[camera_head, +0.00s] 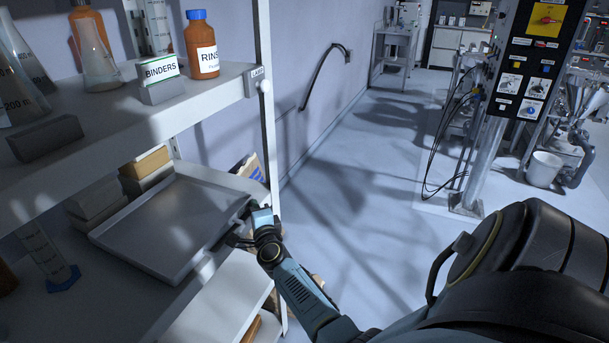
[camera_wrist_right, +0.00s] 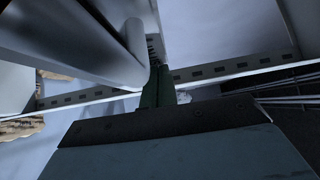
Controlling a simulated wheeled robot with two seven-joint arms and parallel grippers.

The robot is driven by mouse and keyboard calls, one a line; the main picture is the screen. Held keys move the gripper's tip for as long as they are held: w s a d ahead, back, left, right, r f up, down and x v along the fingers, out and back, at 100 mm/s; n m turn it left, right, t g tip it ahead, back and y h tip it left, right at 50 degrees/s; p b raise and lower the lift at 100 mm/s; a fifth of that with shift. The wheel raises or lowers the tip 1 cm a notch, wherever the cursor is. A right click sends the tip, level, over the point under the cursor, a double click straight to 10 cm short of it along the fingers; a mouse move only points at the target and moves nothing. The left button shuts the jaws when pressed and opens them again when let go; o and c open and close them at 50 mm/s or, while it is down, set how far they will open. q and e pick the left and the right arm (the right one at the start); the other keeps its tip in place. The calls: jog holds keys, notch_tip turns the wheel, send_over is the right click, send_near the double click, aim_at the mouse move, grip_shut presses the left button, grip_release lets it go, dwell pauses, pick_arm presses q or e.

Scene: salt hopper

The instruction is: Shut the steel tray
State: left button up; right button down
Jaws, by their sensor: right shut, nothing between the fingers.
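The steel tray (camera_head: 172,222) is a flat grey pan with a low rim, below the upper shelf in the head view. It appears to stick out past the upper shelf. My right gripper (camera_head: 243,222) is at the tray's right-hand edge, with its fingers shut and empty. In the right wrist view the fingers (camera_wrist_right: 158,88) are together, close beside a grey metal bar with a rounded end (camera_wrist_right: 132,45), likely part of the tray. I cannot tell whether they touch it. My left gripper is not in view.
The upper shelf (camera_head: 130,130) holds flasks, a rinse bottle (camera_head: 202,45) and a binders box (camera_head: 161,78). A white rack post (camera_head: 268,150) stands close to my right gripper. A graduated cylinder (camera_head: 45,255) stands left of the tray. Open floor (camera_head: 370,190) lies to the right.

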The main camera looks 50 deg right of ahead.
jog(key=s+d+p+v, duration=0.1)
jog(key=d+v, duration=0.1)
jog(key=v, duration=1)
jog(key=shift+s+p, duration=0.35)
jog(key=shift+s, duration=0.05)
jog(key=shift+a+f, duration=0.1)
jog(key=shift+f, duration=0.05)
jog(key=s+a+f+n+g+y, duration=0.25)
jog(key=s+a+f+n, duration=0.2)
jog(key=f, duration=0.45)
jog(key=s+a+f+n+g+y, duration=0.2)
jog(key=s+a+f+n+y, duration=0.25)
jog(key=f, duration=0.55)
jog(key=s+a+f+n+g+y, duration=0.1)
jog(key=s+a+f+n+g, duration=0.15)
jog(key=a+f+n, duration=0.5)
jog(key=s+f+n+g, duration=0.2)
jog(key=s+f, duration=0.3)
jog(key=s, duration=0.5)
jog(key=s+f+n+g, duration=0.3)
jog(key=s+f+n, duration=0.1)
jog(key=s, duration=0.6)
jog(key=s+f+n+g, duration=0.2)
jog(key=s+f+n, duration=0.2)
jog(key=s, duration=0.6)
notch_tip(320, 180, down, 2)
jog(key=shift+s+f+g+y, duration=0.2)
jog(key=shift+s+g+y, duration=0.1)
jog(key=shift+g+y, duration=0.1)
